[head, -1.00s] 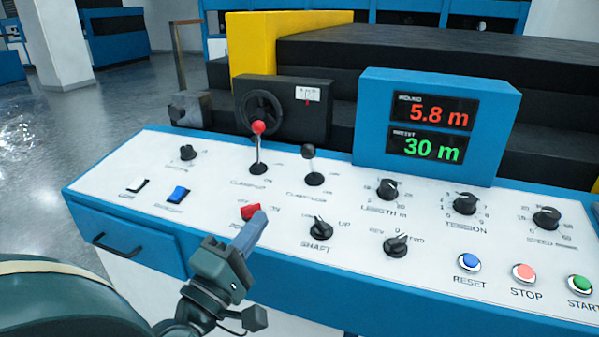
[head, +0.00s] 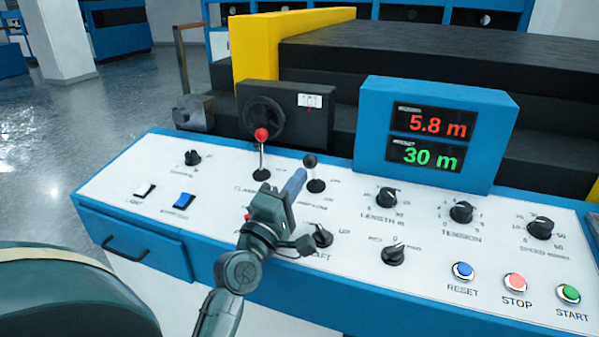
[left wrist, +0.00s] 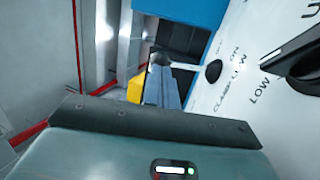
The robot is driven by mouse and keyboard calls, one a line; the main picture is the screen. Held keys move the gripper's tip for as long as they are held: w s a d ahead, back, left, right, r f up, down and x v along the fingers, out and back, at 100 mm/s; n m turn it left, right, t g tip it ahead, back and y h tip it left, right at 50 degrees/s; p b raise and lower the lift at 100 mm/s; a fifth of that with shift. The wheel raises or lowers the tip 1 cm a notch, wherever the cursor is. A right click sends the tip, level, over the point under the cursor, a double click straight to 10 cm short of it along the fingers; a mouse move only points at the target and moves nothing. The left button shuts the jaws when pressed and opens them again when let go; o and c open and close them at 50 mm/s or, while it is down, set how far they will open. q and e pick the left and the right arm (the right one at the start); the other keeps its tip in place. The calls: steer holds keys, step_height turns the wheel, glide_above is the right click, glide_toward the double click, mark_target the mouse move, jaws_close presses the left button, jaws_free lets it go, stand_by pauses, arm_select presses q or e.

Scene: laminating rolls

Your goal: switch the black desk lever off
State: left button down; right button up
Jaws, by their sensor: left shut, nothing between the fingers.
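The black desk lever (head: 311,161) has a dark round knob on a thin stalk and stands on the white panel, right of the red-knobbed lever (head: 261,135). My left gripper (head: 301,174) is shut and empty, its fingertips just beside the black lever's stalk and below its knob in the head view. In the left wrist view the shut fingers (left wrist: 161,86) point at the lever's knob (left wrist: 160,59), with the lever's black base (left wrist: 213,71) to the right. I cannot tell whether they touch it. My right gripper is not in view.
A blue display box (head: 435,135) stands right of the lever. The tension knob (head: 461,212) and other black knobs sit on the panel. A black handwheel (head: 264,117) is behind the levers.

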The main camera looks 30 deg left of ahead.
mark_target(308, 155)
arm_select(q)
steer(key=shift+w+r, duration=0.15)
steer(key=shift+w, duration=0.4)
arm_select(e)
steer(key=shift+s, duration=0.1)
arm_select(q)
steer(key=shift+r, duration=0.15)
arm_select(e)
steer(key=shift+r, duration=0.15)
